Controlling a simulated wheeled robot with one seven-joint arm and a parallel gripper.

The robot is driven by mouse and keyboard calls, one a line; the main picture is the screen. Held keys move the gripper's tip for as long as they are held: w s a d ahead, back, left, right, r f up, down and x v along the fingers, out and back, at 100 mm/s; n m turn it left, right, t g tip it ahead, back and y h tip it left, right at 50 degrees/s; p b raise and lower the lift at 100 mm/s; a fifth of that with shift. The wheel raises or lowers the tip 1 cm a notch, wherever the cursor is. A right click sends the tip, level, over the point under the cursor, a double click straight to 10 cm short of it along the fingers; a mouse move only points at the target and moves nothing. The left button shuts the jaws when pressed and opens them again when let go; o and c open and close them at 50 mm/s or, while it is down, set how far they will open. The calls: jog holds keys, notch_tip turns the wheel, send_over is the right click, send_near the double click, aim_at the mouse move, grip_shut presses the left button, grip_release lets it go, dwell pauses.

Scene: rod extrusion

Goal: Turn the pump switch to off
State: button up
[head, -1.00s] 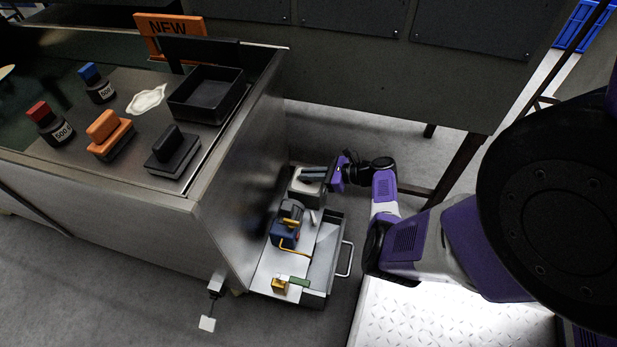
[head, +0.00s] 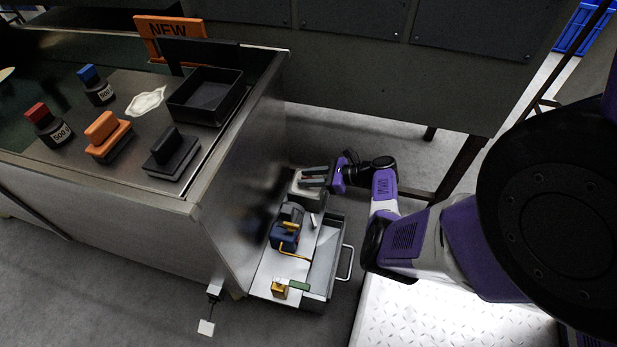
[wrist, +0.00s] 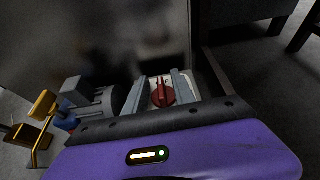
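The pump switch (wrist: 162,94) is a red rotary knob with a raised grip bar on a pale plate, seen in the wrist view. Its bar points roughly up in that view. My gripper (wrist: 158,82) is open, with one grey finger on each side of the red knob and gaps between. In the head view my gripper (head: 304,176) is over the pale-topped switch box (head: 306,195) at the back end of the pump tray. I cannot tell whether the fingers touch the plate.
A blue pump unit (head: 284,237) and a brass valve with a green lever (head: 298,286) are on the low tray (head: 268,278) in front of the box. The steel cabinet (head: 245,170) rises close on the left. A grey panelled wall (head: 390,75) stands behind.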

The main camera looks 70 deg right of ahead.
jog(key=p+v, duration=0.2)
jog(key=v, duration=0.5)
jog(key=shift+s+p, duration=0.35)
jog(key=shift+s, duration=0.05)
jog(key=shift+r, duration=0.15)
